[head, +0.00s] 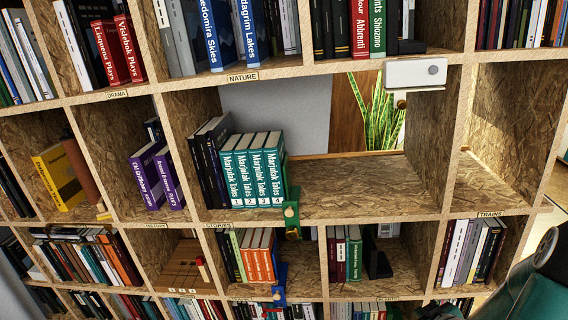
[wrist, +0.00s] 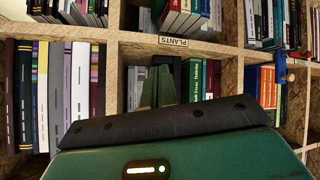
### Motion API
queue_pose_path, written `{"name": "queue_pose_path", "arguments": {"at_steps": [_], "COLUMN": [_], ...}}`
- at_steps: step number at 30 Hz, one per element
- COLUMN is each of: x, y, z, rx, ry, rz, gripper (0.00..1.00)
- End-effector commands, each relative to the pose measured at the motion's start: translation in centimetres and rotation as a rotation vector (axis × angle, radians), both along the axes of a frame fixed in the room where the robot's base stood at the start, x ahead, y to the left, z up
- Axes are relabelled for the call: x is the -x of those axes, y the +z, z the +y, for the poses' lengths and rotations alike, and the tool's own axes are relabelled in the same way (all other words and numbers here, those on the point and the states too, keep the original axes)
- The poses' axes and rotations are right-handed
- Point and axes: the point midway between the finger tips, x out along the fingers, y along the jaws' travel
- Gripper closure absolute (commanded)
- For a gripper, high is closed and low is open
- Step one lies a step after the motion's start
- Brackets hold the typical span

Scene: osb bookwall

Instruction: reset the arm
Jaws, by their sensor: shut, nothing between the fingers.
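My gripper (wrist: 157,82) shows in the wrist view as narrow dark green fingers rising above the black edge of my green wrist housing. The fingers are together, with nothing held between them. In the head view only a green and black part of my arm (head: 540,297) shows in the lower right corner. The fingertips cannot be made out there.
The OSB bookwall (head: 340,219) fills the head view. Green books (head: 253,172) stand in the STORIES compartment beside a green bookend (head: 292,215); the board to their right is bare. A white box (head: 415,73) hangs at the shelf edge above. A blue bookend (head: 280,283) is lower.

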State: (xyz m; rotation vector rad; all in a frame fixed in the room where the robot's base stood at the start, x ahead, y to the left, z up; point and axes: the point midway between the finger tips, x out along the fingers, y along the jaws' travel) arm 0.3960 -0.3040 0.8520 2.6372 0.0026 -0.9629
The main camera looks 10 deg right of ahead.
Motion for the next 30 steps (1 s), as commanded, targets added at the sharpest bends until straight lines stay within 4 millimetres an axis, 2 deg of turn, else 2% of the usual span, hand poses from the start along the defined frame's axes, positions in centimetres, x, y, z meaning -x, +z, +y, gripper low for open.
{"name": "queue_pose_path", "arguments": {"at_steps": [1, 3, 8, 11, 16, 23, 27, 30], "x": [-0.9, -1.6, -2.5, -2.6, -1.7, 1.9, 5.4, 7.9], "y": [1.7, 3.8, 8.8, 11.9, 16.8, 21.9, 24.0, 25.0], "z": [0.4, 1.0, 3.2, 5.4, 10.3, 18.6, 24.0, 27.2], "rx": [0.039, 0.079, 0.136, 0.147, 0.114, -0.018, -0.133, -0.208], "ry": [-0.008, -0.039, -0.125, -0.174, -0.246, -0.282, -0.255, -0.221], "rz": [0.026, 0.068, 0.136, 0.162, 0.191, 0.232, 0.277, 0.316], "gripper": [1.00, 1.00, 1.00, 1.00, 1.00, 1.00, 1.00, 1.00]}}
